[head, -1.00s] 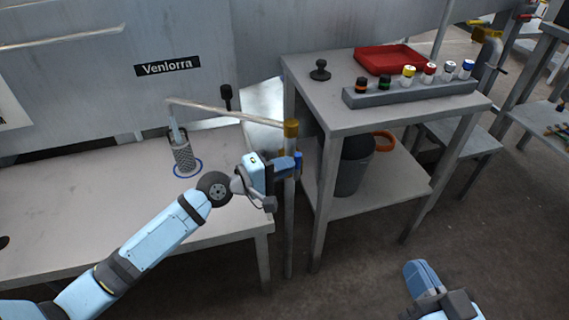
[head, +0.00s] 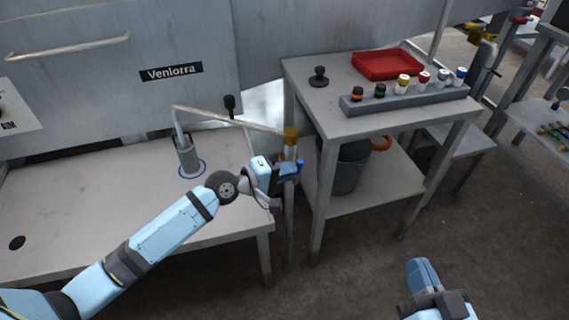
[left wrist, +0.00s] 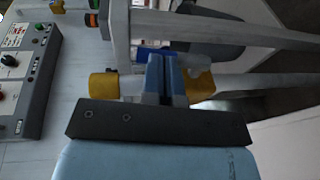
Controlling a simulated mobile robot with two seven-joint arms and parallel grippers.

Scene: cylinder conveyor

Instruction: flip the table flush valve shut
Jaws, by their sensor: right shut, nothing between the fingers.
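The table flush valve stands on a grey post by the white table's right corner. It has a yellow body (head: 290,138), which also shows in the left wrist view (left wrist: 103,87), and a blue part (head: 299,166) lower down. My left gripper (head: 284,169) is at the post just below the yellow body. In the left wrist view its blue fingers (left wrist: 166,80) are close together in front of the valve and partly hide it. I cannot tell whether they touch it. My right gripper (head: 421,272) is shut and empty over the floor at lower right.
A thin pipe (head: 230,119) runs from the valve post over the white table (head: 60,215) to a grey cylinder (head: 189,156) by a blue ring. Floor at lower right is clear.

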